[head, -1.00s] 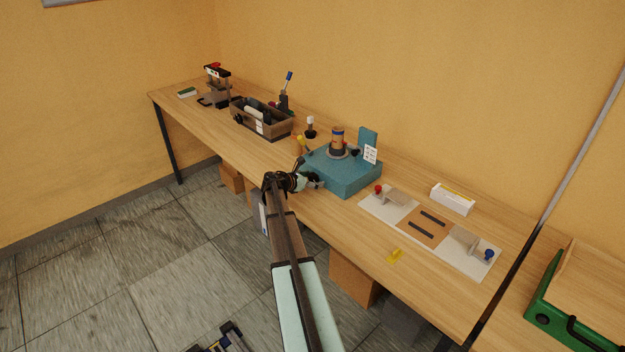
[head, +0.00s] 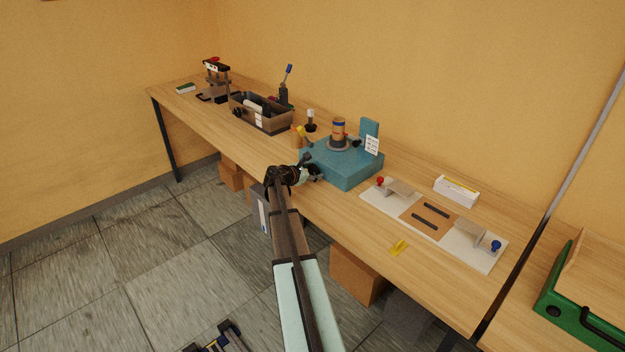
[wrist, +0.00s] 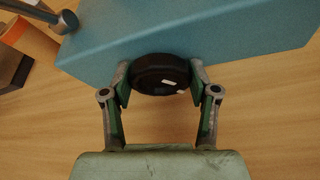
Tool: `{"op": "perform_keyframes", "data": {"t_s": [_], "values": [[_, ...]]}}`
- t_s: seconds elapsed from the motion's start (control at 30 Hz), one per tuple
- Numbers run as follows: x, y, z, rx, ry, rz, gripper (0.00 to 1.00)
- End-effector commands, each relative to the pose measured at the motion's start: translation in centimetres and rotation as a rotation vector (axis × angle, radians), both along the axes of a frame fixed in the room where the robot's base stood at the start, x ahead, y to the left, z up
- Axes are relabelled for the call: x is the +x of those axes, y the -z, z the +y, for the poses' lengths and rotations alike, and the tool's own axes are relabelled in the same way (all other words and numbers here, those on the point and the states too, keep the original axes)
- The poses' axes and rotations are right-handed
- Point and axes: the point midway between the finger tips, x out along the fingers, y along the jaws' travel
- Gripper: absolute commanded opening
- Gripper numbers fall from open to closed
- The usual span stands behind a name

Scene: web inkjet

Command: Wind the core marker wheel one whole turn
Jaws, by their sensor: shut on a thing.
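The black marker wheel (wrist: 161,74) sits at the front side of a teal box-shaped device (head: 343,168), which also shows in the wrist view (wrist: 190,30). The wheel has small white marks on its face. My gripper (wrist: 161,80) is shut on the wheel, one finger on each side of it. In the head view my gripper (head: 312,173) is at the device's front left, and my wrist and fingers hide most of the wheel there. A copper-coloured core (head: 339,128) with a dark band stands upright on top of the device.
A grey-headed knob or lever (wrist: 66,21) is near the device's left corner, close to an orange object (wrist: 28,38). A white board with clamps (head: 473,253) lies to the right. The table front is mostly bare.

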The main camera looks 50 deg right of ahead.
Motion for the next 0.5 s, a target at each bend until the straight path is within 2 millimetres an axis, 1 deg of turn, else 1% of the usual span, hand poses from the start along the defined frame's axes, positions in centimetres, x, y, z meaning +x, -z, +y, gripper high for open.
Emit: {"op": "perform_keyframes", "data": {"t_s": [0.03,0.2,0.5], "values": [[-0.13,0.57,-0.02,-0.007,0.000,-0.029,0.25],[-0.06,0.21,-0.10,-0.020,0.000,-0.101,0.25],[-0.02,-0.08,-0.15,-0.022,0.000,-0.118,0.25]]}}
